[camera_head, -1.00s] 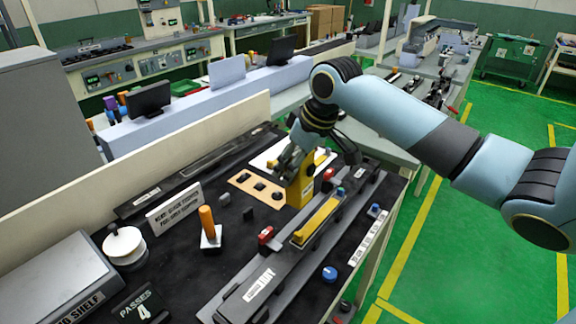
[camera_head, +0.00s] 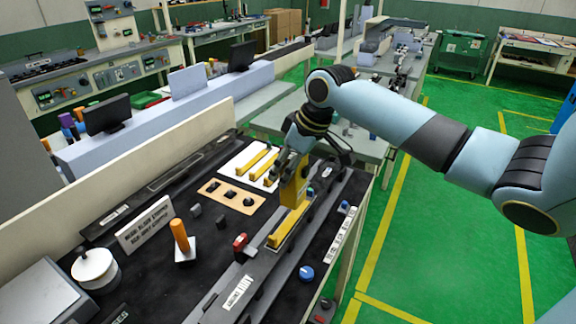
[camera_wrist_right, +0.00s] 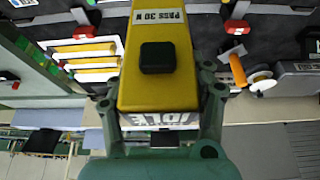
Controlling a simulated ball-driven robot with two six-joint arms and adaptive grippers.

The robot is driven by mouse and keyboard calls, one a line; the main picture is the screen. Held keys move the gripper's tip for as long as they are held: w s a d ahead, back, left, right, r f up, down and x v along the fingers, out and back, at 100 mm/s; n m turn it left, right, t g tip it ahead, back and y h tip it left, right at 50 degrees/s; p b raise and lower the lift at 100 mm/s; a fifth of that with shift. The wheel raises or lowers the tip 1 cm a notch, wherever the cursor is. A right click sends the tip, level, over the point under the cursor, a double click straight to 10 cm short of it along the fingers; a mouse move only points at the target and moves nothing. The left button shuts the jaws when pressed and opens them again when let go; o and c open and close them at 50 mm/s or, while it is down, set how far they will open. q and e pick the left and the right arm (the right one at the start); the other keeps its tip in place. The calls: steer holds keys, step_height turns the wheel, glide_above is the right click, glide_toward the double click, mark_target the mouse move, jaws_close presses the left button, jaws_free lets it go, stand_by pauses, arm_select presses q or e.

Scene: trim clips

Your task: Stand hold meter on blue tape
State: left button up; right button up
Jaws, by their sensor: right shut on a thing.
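The hold meter is a yellow block (camera_head: 293,190) in the head view, upright at the far end of the yellow bar (camera_head: 287,226) on the long grey fixture. My right gripper (camera_head: 292,168) is shut on it. Whether its foot touches the fixture is unclear. In the right wrist view the meter (camera_wrist_right: 158,85) fills the middle, with a black button, a "PASS 30 N" label and a display reading "IDLE". The green fingers of my right gripper (camera_wrist_right: 160,112) flank it. I cannot make out any blue tape. My left gripper is not in view.
A red clip (camera_head: 240,243), a blue knob (camera_head: 306,272) and an orange-handled tool (camera_head: 180,236) stand nearer.

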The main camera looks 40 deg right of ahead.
mark_target(303, 159)
step_height(303, 159, down, 2)
steer(key=shift+f+b, duration=0.15)
steer(key=shift+b, duration=0.3)
steer(key=shift+f+b, duration=0.5)
steer(key=shift+f, duration=0.85)
steer(key=shift+p, duration=0.4)
steer(key=o, duration=1.1)
steer(key=v, duration=1.1)
steer(key=shift+d, duration=0.1)
steer(key=shift+s+r, duration=0.2)
steer(key=shift+r, duration=0.3)
